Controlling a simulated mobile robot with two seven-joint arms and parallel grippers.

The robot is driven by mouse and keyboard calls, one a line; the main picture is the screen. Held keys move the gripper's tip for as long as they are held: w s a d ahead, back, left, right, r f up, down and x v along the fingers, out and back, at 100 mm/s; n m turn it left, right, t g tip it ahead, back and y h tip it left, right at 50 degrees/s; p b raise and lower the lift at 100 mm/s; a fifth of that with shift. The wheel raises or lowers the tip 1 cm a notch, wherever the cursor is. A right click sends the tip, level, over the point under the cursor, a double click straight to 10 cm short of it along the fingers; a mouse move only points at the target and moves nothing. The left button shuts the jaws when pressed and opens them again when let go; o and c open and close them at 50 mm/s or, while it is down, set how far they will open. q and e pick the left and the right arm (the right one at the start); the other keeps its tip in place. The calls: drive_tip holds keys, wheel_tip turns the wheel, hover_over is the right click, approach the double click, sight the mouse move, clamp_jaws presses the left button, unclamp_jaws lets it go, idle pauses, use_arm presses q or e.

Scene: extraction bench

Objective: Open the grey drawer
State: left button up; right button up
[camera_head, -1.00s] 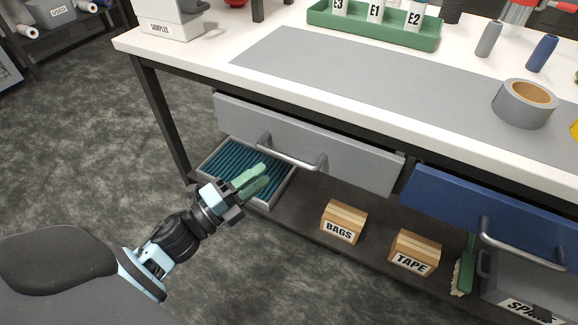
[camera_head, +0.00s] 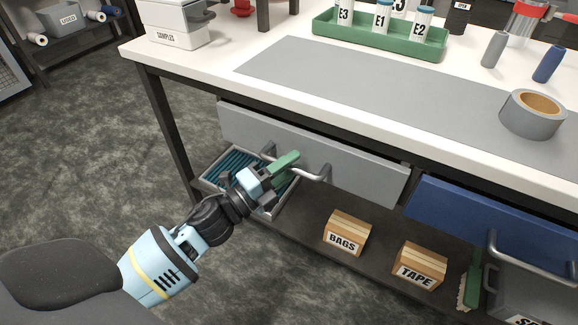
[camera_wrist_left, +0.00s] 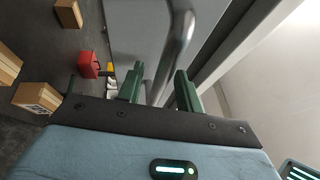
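The grey drawer (camera_head: 350,168) is the light grey front under the bench top, left of the blue drawer. Its metal bar handle (camera_head: 318,175) stands out from the front and also shows in the left wrist view (camera_wrist_left: 178,45). My left gripper (camera_head: 289,166) has green fingers and is at the left part of this handle. In the left wrist view the fingers are apart, with the handle bar running between them and a gap on each side. The gripper hides part of the handle in the head view. My right gripper is not in view.
The blue drawer (camera_head: 460,215) is to the right. Below, the shelf carries a tray of blue-green tubes (camera_head: 222,166), boxes marked BAGS (camera_head: 347,232) and TAPE (camera_head: 419,266), and a green brush (camera_head: 472,275). The white bench top (camera_head: 205,68) lies above.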

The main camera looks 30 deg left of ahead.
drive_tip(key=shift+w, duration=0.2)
use_arm(q)
clamp_jaws()
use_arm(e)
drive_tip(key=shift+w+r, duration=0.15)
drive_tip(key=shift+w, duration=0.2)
use_arm(q)
drive_tip(key=shift+s, duration=0.1)
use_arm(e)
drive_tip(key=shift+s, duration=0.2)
